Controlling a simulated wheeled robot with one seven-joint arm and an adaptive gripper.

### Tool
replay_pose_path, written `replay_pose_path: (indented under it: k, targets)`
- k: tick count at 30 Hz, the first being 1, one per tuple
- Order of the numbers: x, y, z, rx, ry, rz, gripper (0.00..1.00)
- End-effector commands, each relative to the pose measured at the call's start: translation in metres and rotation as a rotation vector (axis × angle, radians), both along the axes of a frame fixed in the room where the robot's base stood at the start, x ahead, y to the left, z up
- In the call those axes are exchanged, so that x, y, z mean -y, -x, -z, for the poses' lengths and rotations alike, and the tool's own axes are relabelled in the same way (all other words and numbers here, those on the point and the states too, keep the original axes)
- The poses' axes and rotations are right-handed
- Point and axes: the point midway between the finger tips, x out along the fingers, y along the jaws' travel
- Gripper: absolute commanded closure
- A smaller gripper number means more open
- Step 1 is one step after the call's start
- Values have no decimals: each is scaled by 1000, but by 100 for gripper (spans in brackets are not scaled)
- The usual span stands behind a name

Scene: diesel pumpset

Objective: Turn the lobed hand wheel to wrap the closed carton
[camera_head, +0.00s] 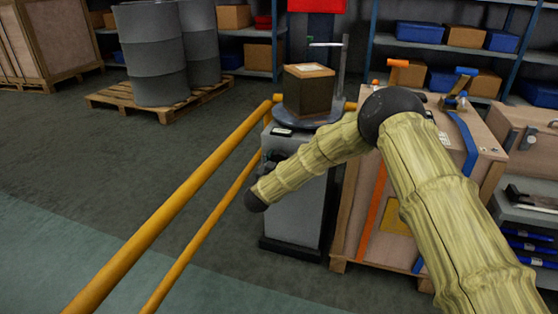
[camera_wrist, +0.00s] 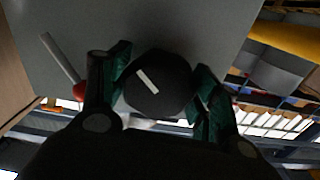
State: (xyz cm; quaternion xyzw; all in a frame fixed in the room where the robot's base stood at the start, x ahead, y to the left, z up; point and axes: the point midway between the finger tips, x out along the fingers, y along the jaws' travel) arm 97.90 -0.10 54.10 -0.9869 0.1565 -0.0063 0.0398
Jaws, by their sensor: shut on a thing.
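The dark hand wheel (camera_wrist: 158,84) with a white stripe is in the middle of the wrist view. It sits against a grey panel, and its lobes cannot be told apart. My gripper (camera_wrist: 160,92) is shut on the hand wheel, a green-padded finger at each side. In the head view, the closed brown carton (camera_head: 308,91) stands upright on a round turntable (camera_head: 304,121) on top of the grey machine (camera_head: 297,205). My forearm reaches to the left side of the machine, where the dark gripper and wheel are small and hard to separate.
Yellow rails (camera_head: 165,211) run along the left of the machine. A mast (camera_head: 341,68) stands behind the carton. A wooden crate (camera_head: 362,215) with straps is close on the right. A white rod with a red end (camera_wrist: 60,62) is left of the wheel. Floor is clear at left.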

Motion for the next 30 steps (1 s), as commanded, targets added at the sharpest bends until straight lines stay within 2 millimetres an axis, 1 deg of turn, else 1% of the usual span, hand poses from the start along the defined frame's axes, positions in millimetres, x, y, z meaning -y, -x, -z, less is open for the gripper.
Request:
replay_pose_path:
  k: [5,21,30]
  targets:
    - [0,0,-2,36,-113,1,62]
    - [-2,0,-2,193,-596,1,62]
    - [-2,-1,-1,268,-829,1,62]
